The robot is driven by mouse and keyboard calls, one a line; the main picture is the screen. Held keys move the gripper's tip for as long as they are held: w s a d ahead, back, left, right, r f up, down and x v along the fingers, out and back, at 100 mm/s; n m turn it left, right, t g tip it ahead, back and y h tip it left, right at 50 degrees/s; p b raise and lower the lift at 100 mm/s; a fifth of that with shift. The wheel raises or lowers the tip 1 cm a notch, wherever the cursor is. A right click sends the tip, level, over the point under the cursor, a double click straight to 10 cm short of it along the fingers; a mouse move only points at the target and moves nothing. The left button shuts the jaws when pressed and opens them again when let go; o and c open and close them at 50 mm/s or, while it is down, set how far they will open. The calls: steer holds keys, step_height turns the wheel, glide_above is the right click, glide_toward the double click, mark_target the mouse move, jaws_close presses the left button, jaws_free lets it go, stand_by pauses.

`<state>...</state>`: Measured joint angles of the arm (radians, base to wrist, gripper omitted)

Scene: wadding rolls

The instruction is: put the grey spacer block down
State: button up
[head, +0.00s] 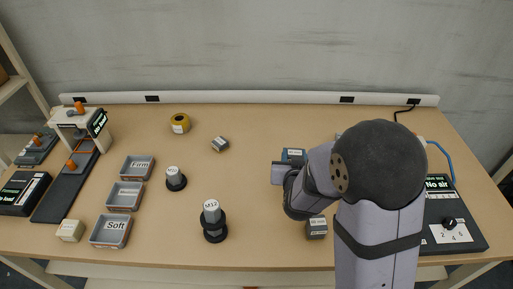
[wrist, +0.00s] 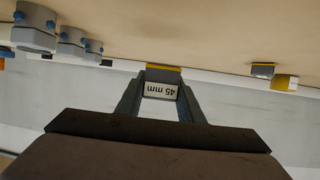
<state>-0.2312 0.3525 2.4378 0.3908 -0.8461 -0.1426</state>
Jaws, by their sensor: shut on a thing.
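My gripper (wrist: 161,84) shows in the wrist view, with its two fingers shut on a grey spacer block (wrist: 161,91). The block has a white label reading "45 mm", upside down in this view, and a yellow band on its far edge. I cannot tell whether its far side touches the table. In the head view my arm hides the fingers and the held block.
A grey block (head: 220,145) and a yellow roll (head: 180,123) lie at the back. Another labelled block (head: 316,228) is near the front, beside my arm. Dark-based weights (head: 214,222) and grey trays (head: 125,195) stand left. A control box (head: 455,233) is right. The centre table is clear.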

mark_target(255, 147)
steer(key=w+a+n+y, duration=0.1)
steer(key=w, duration=0.1)
steer(key=w+a+r+n+y, duration=0.1)
steer(key=w+a, duration=0.1)
steer(key=w, duration=0.1)
steer(key=w+a+y, duration=0.1)
steer(key=w, duration=0.2)
steer(key=shift+w+a+r+n, duration=0.25)
steer(key=shift+a+r+n, duration=0.1)
steer(key=shift+n, duration=0.05)
steer(key=w+a+r+n+g+y, duration=0.1)
steer(key=w+a+r+n+y, duration=0.1)
steer(key=a, duration=0.5)
steer(key=shift+w+a+r+n+y, duration=0.15)
steer(key=shift+w+r+n+y, duration=0.25)
steer(key=shift+w+r+y, duration=0.4)
steer(key=shift+s+f, duration=0.15)
steer(key=shift+f, duration=0.05)
steer(key=shift+f, duration=5)
